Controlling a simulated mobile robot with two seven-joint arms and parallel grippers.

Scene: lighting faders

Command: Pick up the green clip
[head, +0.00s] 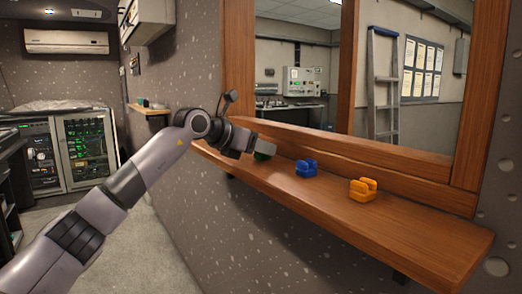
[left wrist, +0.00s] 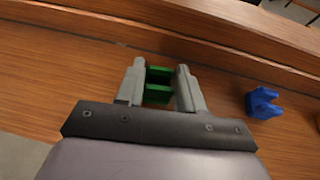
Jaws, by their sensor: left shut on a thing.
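The green clip (left wrist: 158,94) is between the two fingers of my left gripper (left wrist: 160,80) in the left wrist view, with a finger against each side. In the head view the left gripper (head: 264,148) is at the far left part of the wooden shelf (head: 330,215), and only a bit of the green clip (head: 262,156) shows below the fingers. The clip is at or close to the shelf surface; I cannot tell if it touches. My right gripper is not in view.
A blue clip (head: 306,168) and an orange clip (head: 363,190) stand on the shelf to the right of the left gripper. The blue one also shows in the left wrist view (left wrist: 263,103). A wooden window frame (head: 238,60) rises behind the shelf. The shelf's right end is clear.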

